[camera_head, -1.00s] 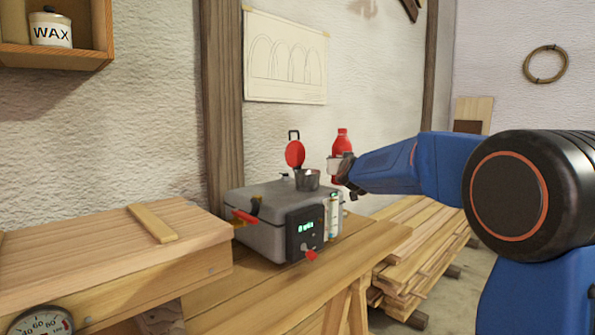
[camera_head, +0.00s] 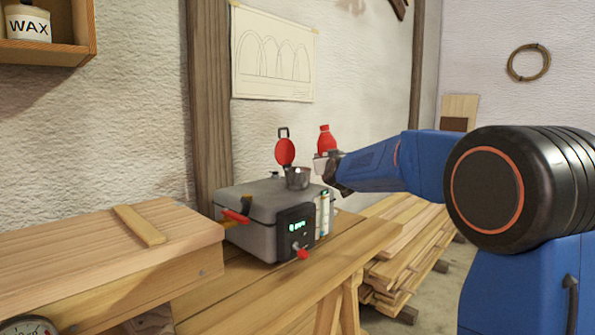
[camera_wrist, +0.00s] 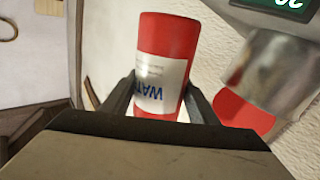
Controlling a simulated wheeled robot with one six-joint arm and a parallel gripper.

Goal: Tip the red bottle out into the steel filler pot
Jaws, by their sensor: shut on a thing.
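The red bottle (camera_head: 325,139) is held in my gripper (camera_head: 325,164), a little above and to the right of the steel filler pot (camera_head: 298,179). The bottle looks upright or nearly so in the head view. In the wrist view the red bottle (camera_wrist: 169,45) sits between both fingers of my gripper (camera_wrist: 160,98), with a white label partly reading "WAT" upside down. The steel pot (camera_wrist: 285,72) shows at the right there, apart from the bottle. The pot sits on top of a grey box-shaped machine (camera_head: 250,220), and its red round lid (camera_head: 285,152) stands up behind it.
The machine has a lit display (camera_head: 297,225) and red handles (camera_head: 236,216). It stands on a wooden bench (camera_head: 270,285). A wooden box (camera_head: 90,255) lies at the left, and stacked laths (camera_head: 405,250) lie at the right. The air above the machine is otherwise open.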

